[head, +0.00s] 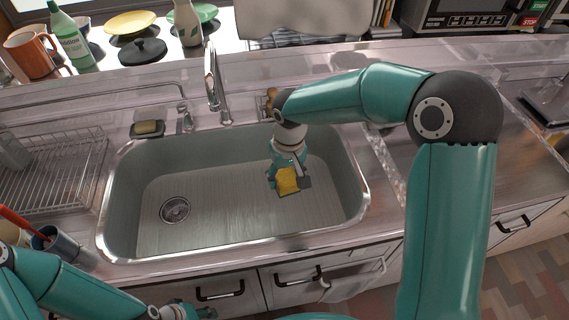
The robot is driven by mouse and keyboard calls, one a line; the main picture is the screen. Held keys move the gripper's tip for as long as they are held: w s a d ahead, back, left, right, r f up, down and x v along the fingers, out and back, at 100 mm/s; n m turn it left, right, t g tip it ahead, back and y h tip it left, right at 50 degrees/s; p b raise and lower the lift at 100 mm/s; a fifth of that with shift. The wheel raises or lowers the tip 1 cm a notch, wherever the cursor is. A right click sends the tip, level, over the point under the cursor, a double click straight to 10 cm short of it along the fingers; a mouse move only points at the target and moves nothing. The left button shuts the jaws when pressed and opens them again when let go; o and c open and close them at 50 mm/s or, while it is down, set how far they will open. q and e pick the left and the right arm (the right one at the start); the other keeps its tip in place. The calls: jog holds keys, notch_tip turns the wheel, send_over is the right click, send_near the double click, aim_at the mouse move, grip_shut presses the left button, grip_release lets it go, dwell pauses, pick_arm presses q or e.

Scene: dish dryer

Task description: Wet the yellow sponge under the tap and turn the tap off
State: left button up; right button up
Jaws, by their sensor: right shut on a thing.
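The yellow sponge (287,183) is inside the sink basin (230,215), right of its middle. My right gripper (289,170) reaches down into the basin and is shut on the sponge. The chrome tap (212,75) stands at the back rim of the sink, left of the sponge and apart from it. No water stream is clearly visible. A small chrome fitting (184,118) stands left of the tap; I cannot tell whether it is the tap's lever. My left gripper (190,312) is low at the bottom edge, in front of the cabinets; its fingers are too small to read.
A dish rack (60,175) stands left of the sink, with a grey cup (60,240) in front. A soap dish (147,129) sits on the back left rim. A mug (32,55), green bottle (70,35) and plates line the back ledge. The basin's left half is clear.

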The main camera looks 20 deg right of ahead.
jog(key=s+a+r+t+y, duration=0.1)
jog(key=r, duration=0.1)
jog(key=s+r+m+t+y, duration=0.1)
jog(key=r, duration=0.2)
jog(key=s+a+r+t, duration=0.1)
jog(key=r, duration=0.2)
jog(key=shift+s+a+r+t+y, duration=0.1)
jog(key=shift+a+r+t+y, duration=0.2)
jog(key=shift+y, duration=0.1)
jog(key=shift+a+r+m+t, duration=0.2)
jog(key=shift+r+m+t, duration=0.1)
jog(key=shift+r, duration=0.05)
pick_arm(q)
jog(key=shift+r+p, duration=0.65)
pick_arm(e)
jog(key=w+a+f, duration=0.3)
jog(key=w+a, duration=0.5)
jog(key=w, duration=0.2)
jog(key=shift+w+a, duration=0.2)
jog(key=shift+w, duration=0.2)
pick_arm(q)
jog(key=shift+o, duration=0.4)
jog(key=shift+a, duration=0.1)
